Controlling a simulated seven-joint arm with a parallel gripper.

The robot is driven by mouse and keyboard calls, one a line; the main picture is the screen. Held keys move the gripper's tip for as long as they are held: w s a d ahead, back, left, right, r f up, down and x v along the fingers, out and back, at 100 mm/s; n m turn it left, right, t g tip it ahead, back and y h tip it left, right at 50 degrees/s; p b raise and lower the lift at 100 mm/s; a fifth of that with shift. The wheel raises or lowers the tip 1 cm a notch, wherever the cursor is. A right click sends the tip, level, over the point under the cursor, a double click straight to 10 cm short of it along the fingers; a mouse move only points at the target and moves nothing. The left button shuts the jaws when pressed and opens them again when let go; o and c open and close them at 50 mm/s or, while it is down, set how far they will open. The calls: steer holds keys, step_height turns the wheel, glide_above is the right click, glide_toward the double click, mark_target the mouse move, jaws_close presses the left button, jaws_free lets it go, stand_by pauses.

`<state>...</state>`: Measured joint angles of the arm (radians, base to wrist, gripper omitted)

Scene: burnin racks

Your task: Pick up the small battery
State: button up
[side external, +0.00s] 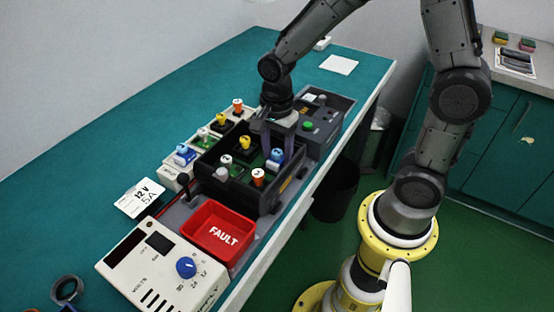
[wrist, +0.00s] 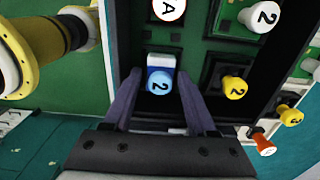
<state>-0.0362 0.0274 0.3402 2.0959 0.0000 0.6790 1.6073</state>
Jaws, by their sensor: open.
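No thing here is plainly marked as a battery. A blue-capped piece marked 2 (wrist: 159,83), with a white and blue body, sits in the black rack; it also shows in the side view (side external: 277,154). My gripper (wrist: 158,76) is open, with one finger on each side of this piece in the wrist view. In the side view my gripper (side external: 279,138) points down over the rack's far part. I cannot tell whether the fingers touch the piece.
A pale rack (side external: 172,174) with more coloured pieces stands left of the black one. A grey box with a green button (side external: 309,126) stands behind. A red FAULT tray (side external: 218,232) and a supply unit with a blue dial (side external: 165,265) are in front. The teal bench (side external: 110,140) is free at left.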

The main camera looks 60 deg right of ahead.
mark_target(277, 152)
steer(key=shift+f, duration=0.2)
jaws_close()
steer(key=shift+r, duration=0.15)
steer(key=shift+w+r, duration=0.1)
steer(key=shift+r, duration=0.45)
step_height(277, 152, up, 2)
steer(key=shift+r, duration=0.15)
steer(key=s+r, duration=0.9)
steer(key=s, duration=0.5)
steer(key=shift+d+r, duration=0.2)
steer(key=shift+d, duration=0.05)
